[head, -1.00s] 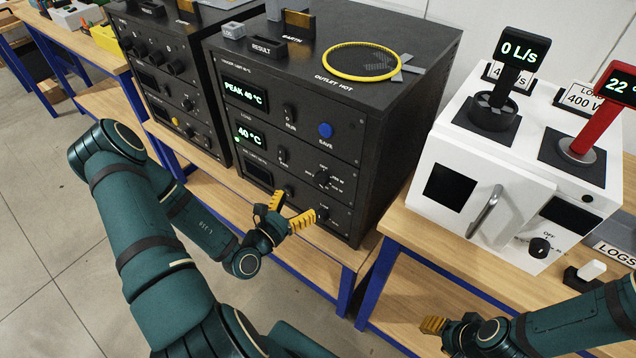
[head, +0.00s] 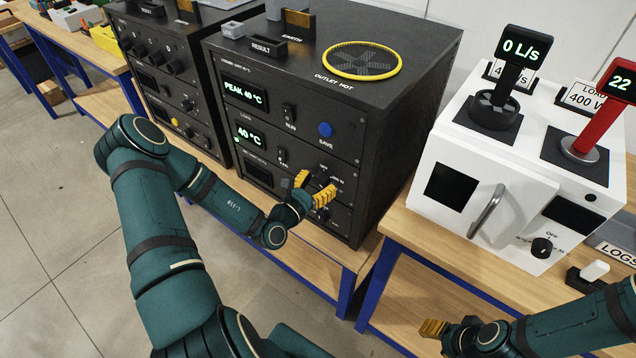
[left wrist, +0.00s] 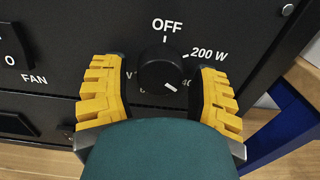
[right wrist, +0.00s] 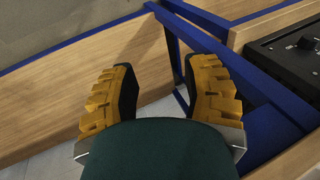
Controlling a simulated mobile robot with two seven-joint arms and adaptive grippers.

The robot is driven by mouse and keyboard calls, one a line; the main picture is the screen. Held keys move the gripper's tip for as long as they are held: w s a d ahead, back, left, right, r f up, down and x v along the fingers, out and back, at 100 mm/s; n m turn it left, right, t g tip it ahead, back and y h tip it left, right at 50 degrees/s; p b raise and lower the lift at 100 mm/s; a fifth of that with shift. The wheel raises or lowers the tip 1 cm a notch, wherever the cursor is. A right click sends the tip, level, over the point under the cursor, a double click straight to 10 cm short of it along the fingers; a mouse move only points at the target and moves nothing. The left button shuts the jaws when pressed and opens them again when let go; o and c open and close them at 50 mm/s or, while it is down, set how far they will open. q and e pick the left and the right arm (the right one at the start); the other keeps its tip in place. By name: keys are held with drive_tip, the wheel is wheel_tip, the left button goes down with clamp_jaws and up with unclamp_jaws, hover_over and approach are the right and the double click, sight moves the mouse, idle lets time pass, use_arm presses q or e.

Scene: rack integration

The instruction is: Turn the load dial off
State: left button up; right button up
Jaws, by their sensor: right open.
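The load dial (left wrist: 163,72) is a round black knob on the black front panel in the left wrist view. OFF is printed above it and 200 W at its upper right. Its white pointer mark faces lower right, toward a partly hidden label starting with 40. My left gripper (left wrist: 160,92) is open, with one yellow finger on each side of the dial and small gaps showing. In the head view my left gripper (head: 313,188) is at the panel and largely hides the dial. My right gripper (right wrist: 160,95) is open and empty; it also shows in the head view (head: 432,328).
The black cabinet (head: 410,110) carries displays, switches and a blue button (head: 326,129). A white unit (head: 478,160) with its own OFF dial (head: 541,248) stands on the right bench. The right gripper is near the blue-legged bench frame (right wrist: 255,105).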

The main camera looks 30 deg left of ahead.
use_arm(q)
drive_tip(key=c, duration=0.8)
drive_tip(key=shift+o, duration=0.2)
